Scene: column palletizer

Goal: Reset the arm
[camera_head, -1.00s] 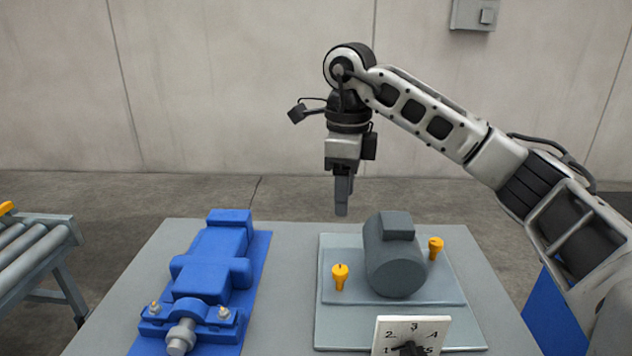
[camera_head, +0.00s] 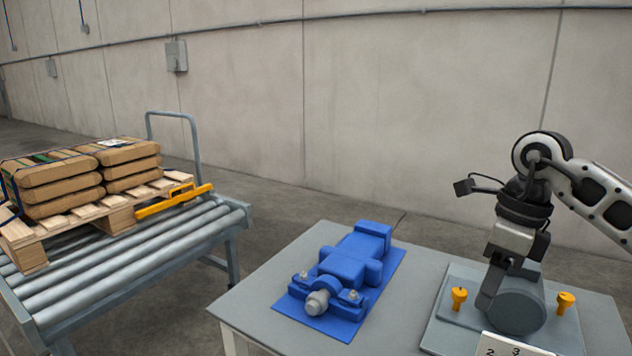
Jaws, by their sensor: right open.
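My right arm comes in from the right edge of the head view. My left gripper is not in view.
A blue machine part (camera_head: 345,270) lies on the grey table (camera_head: 262,292). The motor's plate (camera_head: 440,335) carries two yellow knobs (camera_head: 459,298) and a numbered dial card (camera_head: 500,347). At left, a roller conveyor (camera_head: 130,270) bears a pallet (camera_head: 100,215) of brown sacks (camera_head: 60,185).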

